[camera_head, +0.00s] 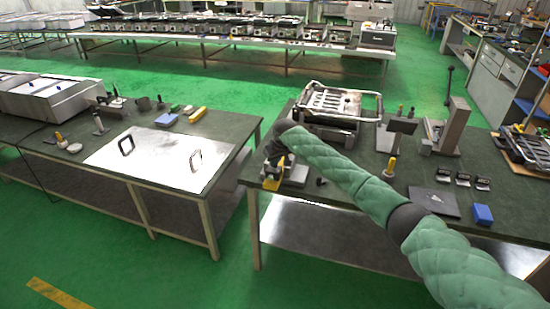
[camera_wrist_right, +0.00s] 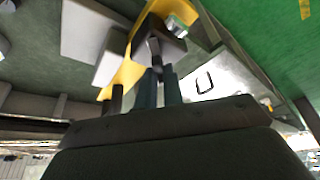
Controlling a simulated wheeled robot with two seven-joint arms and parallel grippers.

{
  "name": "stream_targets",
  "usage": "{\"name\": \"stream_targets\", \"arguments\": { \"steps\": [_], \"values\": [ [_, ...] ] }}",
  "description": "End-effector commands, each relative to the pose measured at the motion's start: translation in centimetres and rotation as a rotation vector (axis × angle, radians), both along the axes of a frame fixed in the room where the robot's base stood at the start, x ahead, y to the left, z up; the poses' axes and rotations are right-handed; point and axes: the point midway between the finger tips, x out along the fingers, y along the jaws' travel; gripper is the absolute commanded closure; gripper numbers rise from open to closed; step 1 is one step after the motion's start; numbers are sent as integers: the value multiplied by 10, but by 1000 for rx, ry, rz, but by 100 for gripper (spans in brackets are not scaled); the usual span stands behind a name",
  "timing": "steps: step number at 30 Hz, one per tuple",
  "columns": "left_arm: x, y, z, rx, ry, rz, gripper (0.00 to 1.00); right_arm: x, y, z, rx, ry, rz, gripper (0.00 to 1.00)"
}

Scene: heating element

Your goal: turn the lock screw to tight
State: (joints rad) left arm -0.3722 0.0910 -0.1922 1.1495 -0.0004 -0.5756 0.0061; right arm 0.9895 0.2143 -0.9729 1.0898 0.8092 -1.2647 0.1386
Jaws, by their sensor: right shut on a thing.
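My right arm reaches across the right workbench, and my right gripper (camera_wrist_right: 158,75) is at the bench's near left corner. In the right wrist view its two fingers are close together on a small dark shaft, which looks like the lock screw (camera_wrist_right: 154,47). The shaft stands at a yellow fixture (camera_wrist_right: 125,72) with grey metal blocks. In the head view the yellow fixture (camera_head: 273,183) shows below my wrist, and the screw is hidden there. Whether the screw is tight cannot be told. My left gripper is not in view.
A metal grill-like unit (camera_head: 330,103) with a handle frame stands behind my arm. A yellow-handled tool (camera_head: 390,168), a dark flat plate (camera_head: 433,201) and a blue block (camera_head: 483,214) lie to the right. A green-floored gap separates the left bench (camera_head: 235,135).

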Motion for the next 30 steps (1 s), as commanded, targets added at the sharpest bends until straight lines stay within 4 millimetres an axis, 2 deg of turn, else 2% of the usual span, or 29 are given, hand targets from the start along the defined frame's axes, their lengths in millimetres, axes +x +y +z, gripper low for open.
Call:
{"name": "stream_targets", "arguments": {
  "steps": [6, 18, 30],
  "values": [
    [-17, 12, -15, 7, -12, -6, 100, -1, 3, 3, 1, 2, -206, 100],
    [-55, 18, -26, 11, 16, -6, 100, -1, 5, 1, 0, 2, -571, 100],
    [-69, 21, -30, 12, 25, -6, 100, -1, 6, 0, -1, 1, -806, 100]
  ]
}}
